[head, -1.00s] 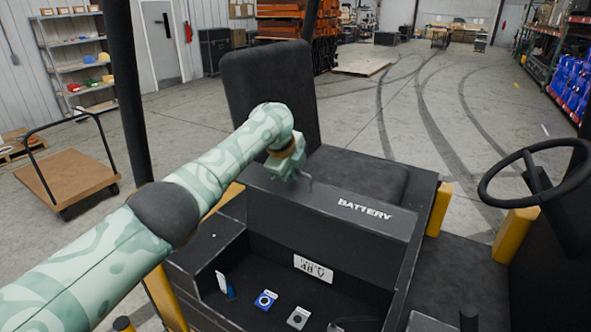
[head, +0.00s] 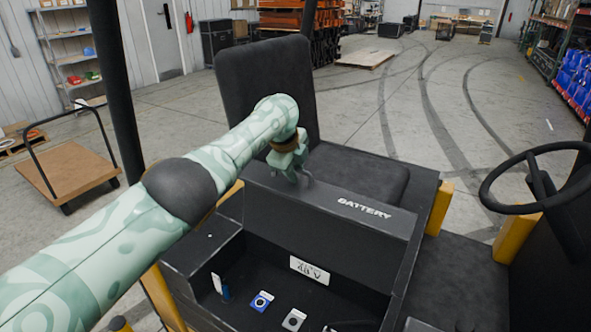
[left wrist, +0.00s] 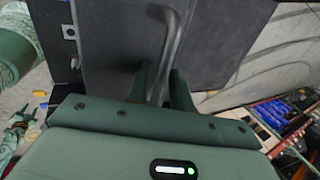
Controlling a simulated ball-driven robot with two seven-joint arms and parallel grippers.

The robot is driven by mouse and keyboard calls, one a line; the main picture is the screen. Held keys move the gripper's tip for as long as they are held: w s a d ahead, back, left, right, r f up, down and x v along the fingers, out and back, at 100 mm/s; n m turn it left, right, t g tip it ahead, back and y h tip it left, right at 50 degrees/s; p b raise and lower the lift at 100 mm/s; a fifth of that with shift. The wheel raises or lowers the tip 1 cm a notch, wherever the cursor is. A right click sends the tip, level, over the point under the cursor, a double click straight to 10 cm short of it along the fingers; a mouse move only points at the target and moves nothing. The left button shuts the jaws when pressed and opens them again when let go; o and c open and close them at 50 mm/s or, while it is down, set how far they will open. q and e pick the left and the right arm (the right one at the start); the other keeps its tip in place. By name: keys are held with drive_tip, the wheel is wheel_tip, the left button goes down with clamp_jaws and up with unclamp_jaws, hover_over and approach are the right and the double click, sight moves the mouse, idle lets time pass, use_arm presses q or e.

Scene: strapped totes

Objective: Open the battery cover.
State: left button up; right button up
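The battery cover (head: 340,222) is a dark box-like cover with white BATTERY lettering, in front of the seat in the head view. It looks closed. A curved dark handle (head: 307,178) stands at its left end. My left gripper (head: 294,174) is at this handle. In the left wrist view the handle (left wrist: 172,45) runs down between the two fingers of my left gripper (left wrist: 160,84), which lie close on both sides of it and seem to hold it. The cover's grey face (left wrist: 215,45) fills the upper middle there.
An open tray (head: 262,285) with a blue item, a grey item and a white label lies before the cover. The black seat (head: 268,95) stands behind. A steering wheel (head: 535,172) is at the right. A dark post rises at the left, and a flat cart (head: 70,175) stands beyond it.

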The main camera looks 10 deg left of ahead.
use_arm(q)
drive_tip(key=shift+f, duration=0.15)
drive_tip(key=shift+s+r, duration=0.1)
drive_tip(key=shift+r, duration=0.35)
drive_tip(key=v, duration=1.5)
drive_tip(key=shift+r, duration=0.35)
drive_tip(key=shift+s+a+f, duration=0.1)
